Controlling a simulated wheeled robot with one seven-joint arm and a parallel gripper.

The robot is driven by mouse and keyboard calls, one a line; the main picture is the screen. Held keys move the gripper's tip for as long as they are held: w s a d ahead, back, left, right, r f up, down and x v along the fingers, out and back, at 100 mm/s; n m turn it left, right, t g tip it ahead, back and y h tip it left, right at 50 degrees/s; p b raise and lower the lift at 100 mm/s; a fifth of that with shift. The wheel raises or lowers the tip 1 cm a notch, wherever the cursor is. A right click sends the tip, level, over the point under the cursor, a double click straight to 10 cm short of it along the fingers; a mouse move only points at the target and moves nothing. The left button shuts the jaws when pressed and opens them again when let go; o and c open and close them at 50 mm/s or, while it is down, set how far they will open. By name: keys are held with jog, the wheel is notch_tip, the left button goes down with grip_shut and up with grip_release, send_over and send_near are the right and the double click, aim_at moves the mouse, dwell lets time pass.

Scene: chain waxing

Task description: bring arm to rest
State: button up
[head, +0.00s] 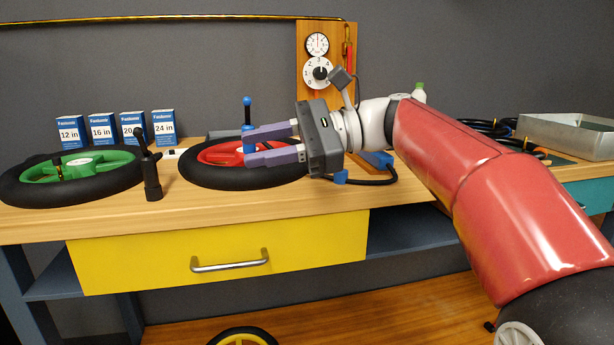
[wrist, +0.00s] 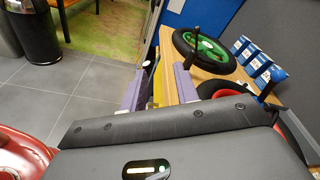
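My gripper (head: 247,147) is in front of the red-hubbed wheel in the head view, pointing left. Its two purple fingers are apart. They also show in the wrist view (wrist: 158,88), with nothing held between them. The red-hubbed wheel (head: 210,178) lies flat on the wooden workbench (head: 330,195) and is partly hidden by the fingers. A blue-topped upright piece (head: 247,102) rises at its hub; its lower blue part shows between the fingers in the head view, seemingly behind them. My red arm reaches in from the right.
A green-hubbed wheel (head: 95,190) lies at left beside a black upright tool (head: 152,178). Several blue-and-white boxes (head: 103,130) stand behind. A dial board (head: 312,85) is at the back and a metal tray (head: 570,135) at right. Below is a yellow drawer (head: 140,263).

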jog(key=s+f+t+h, duration=0.3)
jog(key=f+h, duration=0.1)
jog(key=f, duration=0.4)
jog(key=s+d+f+n+t+h, duration=0.2)
jog(key=s+d+f+n+h, duration=0.3)
jog(key=d+f, duration=0.5)
jog(key=s+d+f+n+t+h, duration=0.2)
jog(key=s+d+f+n+h, duration=0.2)
jog(key=s+d+f+h, duration=0.3)
jog(key=s+d+f, duration=0.2)
jog(key=d+f, duration=0.2)
jog(key=f, duration=0.1)
jog(key=shift+d+f+n+t, duration=0.25)
jog(key=shift+f+n+t, duration=0.15)
